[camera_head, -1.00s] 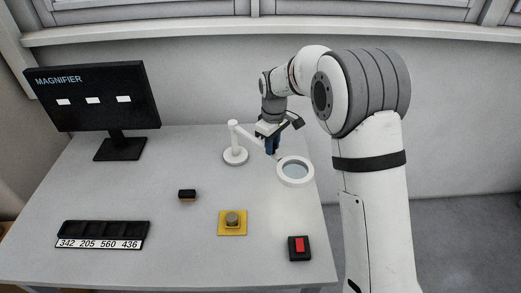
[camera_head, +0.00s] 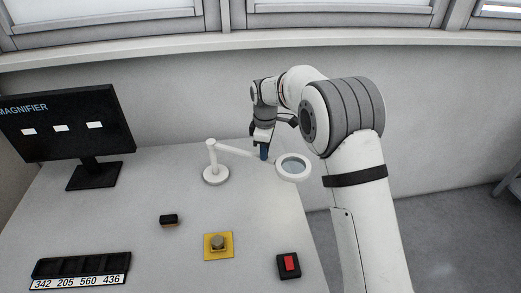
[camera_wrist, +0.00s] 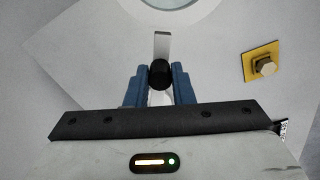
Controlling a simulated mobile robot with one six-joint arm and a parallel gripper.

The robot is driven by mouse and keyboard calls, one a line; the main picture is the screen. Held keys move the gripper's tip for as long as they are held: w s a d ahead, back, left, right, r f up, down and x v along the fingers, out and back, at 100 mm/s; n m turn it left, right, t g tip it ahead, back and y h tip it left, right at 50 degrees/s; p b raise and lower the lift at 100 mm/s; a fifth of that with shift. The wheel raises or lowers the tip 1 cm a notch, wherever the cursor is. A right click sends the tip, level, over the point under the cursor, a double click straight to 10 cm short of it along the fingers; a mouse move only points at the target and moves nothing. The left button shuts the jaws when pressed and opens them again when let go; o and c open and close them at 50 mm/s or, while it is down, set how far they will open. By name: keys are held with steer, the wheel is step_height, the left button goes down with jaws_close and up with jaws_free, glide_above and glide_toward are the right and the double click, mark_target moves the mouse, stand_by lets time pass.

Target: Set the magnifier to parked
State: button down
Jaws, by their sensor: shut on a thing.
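The magnifier is a white desk lamp type with a round base and post (camera_head: 214,165), a white arm (camera_head: 236,150) reaching to the right, and a ring-shaped lens head (camera_head: 293,167) near the table's right edge. My gripper (camera_head: 264,152) is at the magnifier's arm, a little left of the lens. In the wrist view the blue fingers (camera_wrist: 159,88) stand on both sides of a black round knob (camera_wrist: 160,75) and are shut on this part of the magnifier. Part of the lens ring (camera_wrist: 165,8) shows at the top edge.
A monitor (camera_head: 65,125) reading MAGNIFIER stands at the left. A black tray (camera_head: 82,266) with number labels, a small black block (camera_head: 169,220), a yellow plate with a knob (camera_head: 218,244) and a red switch (camera_head: 289,264) lie in front.

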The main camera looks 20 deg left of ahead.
steer(key=shift+w+r, duration=0.1)
steer(key=c, duration=1.4)
jaws_free()
steer(key=shift+d, duration=0.1)
steer(key=shift+o, duration=0.7)
steer(key=shift+r+b, duration=0.65)
steer(key=shift+r, duration=3.2)
